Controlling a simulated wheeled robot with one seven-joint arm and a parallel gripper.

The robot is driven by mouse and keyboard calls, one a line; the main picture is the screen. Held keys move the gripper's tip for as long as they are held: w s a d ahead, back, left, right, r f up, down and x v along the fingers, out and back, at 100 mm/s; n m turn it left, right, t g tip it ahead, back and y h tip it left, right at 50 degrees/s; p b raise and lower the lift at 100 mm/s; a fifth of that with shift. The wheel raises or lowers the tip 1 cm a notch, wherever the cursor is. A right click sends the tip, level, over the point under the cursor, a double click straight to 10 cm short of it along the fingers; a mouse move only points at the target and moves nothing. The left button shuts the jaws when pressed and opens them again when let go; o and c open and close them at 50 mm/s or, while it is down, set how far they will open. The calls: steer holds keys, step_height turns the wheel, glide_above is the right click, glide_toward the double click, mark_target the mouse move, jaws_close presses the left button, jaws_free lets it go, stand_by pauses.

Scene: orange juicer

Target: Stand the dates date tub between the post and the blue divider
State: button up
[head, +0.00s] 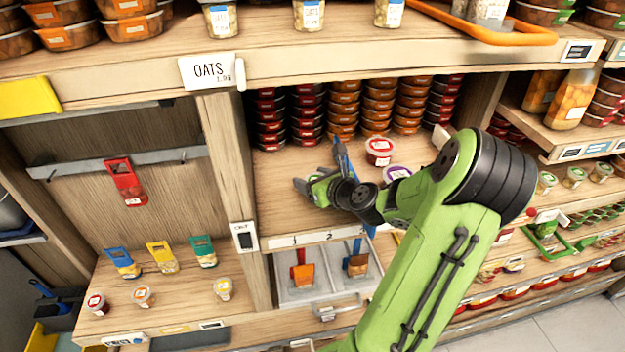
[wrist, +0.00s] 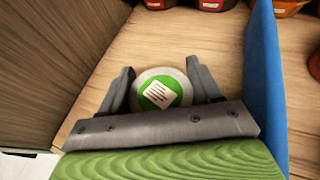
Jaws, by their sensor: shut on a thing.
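A round tub (wrist: 160,91) with a green lid and a white label sits between my gripper's fingers (wrist: 160,88). The label is too small to read. The lid faces the wrist camera, so I cannot tell whether the tub's base touches the shelf. My gripper (head: 312,183) is shut on it, inside the shelf bay in the head view. The wooden post (head: 224,160) is on the left, and its panel shows in the wrist view (wrist: 50,60). The blue divider (wrist: 264,85) is close to the right finger; it also shows in the head view (head: 344,160).
Stacks of red-rimmed and orange tubs (head: 341,103) fill the back of the bay. A red-lidded tub (head: 379,150) and a purple-lidded tub (head: 397,173) stand right of the divider. Bare shelf lies between post and gripper. A tray (head: 327,289) with two scoops is below.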

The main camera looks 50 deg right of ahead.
steer(key=o, duration=1.1)
steer(key=shift+w+f, duration=0.1)
steer(key=shift+w, duration=0.05)
steer(key=shift+s+r, duration=0.25)
steer(key=v, duration=1.1)
steer(key=shift+s+a+r, duration=0.1)
steer(key=shift+s+r, duration=0.1)
steer(key=shift+r, duration=0.05)
